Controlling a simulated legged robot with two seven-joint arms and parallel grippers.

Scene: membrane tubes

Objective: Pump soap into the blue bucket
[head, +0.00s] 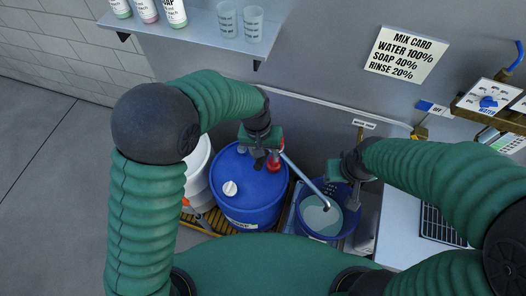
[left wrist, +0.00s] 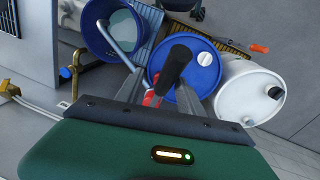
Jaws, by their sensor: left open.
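The blue bucket (head: 349,227) stands at the lower middle of the head view with pale liquid in it. It also shows at the upper left of the left wrist view (left wrist: 99,42). A blue drum (head: 250,192) beside it carries a pump with a red part (head: 276,156) and a grey spout pipe (head: 303,178) reaching over the bucket. My left gripper (head: 262,162) is at the pump top, fingers open around a black handle (left wrist: 176,66); contact is unclear. My right gripper (head: 351,192) hangs by the bucket's right rim; its jaws are hard to make out.
A white drum (head: 198,172) stands left of the blue drum. The drums stand on a yellow slatted base (head: 197,221). A wall shelf (head: 196,28) holds bottles and cups. A mix card (head: 402,54) hangs on the wall, with a water panel (head: 489,100) at right. Open floor lies left.

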